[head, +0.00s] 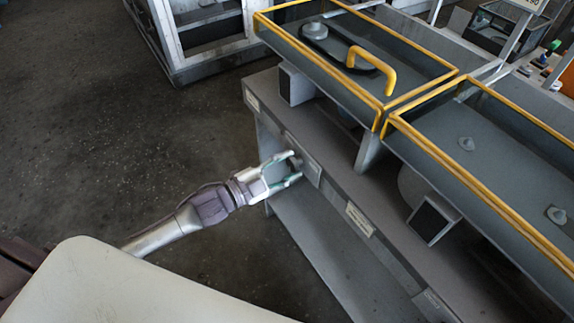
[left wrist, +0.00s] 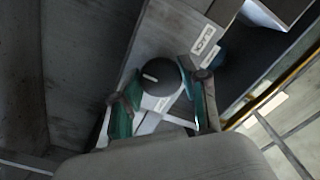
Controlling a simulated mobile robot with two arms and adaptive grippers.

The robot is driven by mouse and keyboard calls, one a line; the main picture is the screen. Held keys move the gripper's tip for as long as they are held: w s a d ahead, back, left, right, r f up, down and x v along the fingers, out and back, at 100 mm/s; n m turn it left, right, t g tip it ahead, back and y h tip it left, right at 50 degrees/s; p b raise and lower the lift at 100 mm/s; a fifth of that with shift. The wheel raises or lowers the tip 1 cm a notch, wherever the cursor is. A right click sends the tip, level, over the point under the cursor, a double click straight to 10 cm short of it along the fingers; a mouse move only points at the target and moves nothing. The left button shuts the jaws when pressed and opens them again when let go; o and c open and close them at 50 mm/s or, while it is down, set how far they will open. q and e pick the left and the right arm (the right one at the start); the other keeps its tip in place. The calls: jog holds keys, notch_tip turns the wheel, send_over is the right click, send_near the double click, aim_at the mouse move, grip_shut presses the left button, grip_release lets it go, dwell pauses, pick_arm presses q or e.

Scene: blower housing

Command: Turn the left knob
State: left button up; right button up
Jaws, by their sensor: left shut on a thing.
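The left knob (left wrist: 160,77) is dark and round with a small pale mark on its face. It sits on the front face of the grey housing, near its left end. My left gripper (head: 292,170) reaches it from the left in the head view. In the left wrist view the two green-padded fingers (left wrist: 158,98) stand on either side of the knob, shut on it. In the head view the knob is mostly hidden between the fingers. My right gripper is not in view.
The grey housing (head: 335,195) runs diagonally with labels on its front. Yellow-edged covers (head: 432,77) lie above it, one with a yellow handle (head: 375,67). A metal frame unit (head: 200,35) stands at the back. The floor (head: 100,130) at left is clear.

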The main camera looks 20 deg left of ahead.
pick_arm(q)
jog(key=o, duration=1.1)
jog(key=shift+o, duration=0.2)
jog(key=shift+s+a, duration=0.1)
jog(key=v, duration=1.1)
jog(key=shift+s+a, duration=0.3)
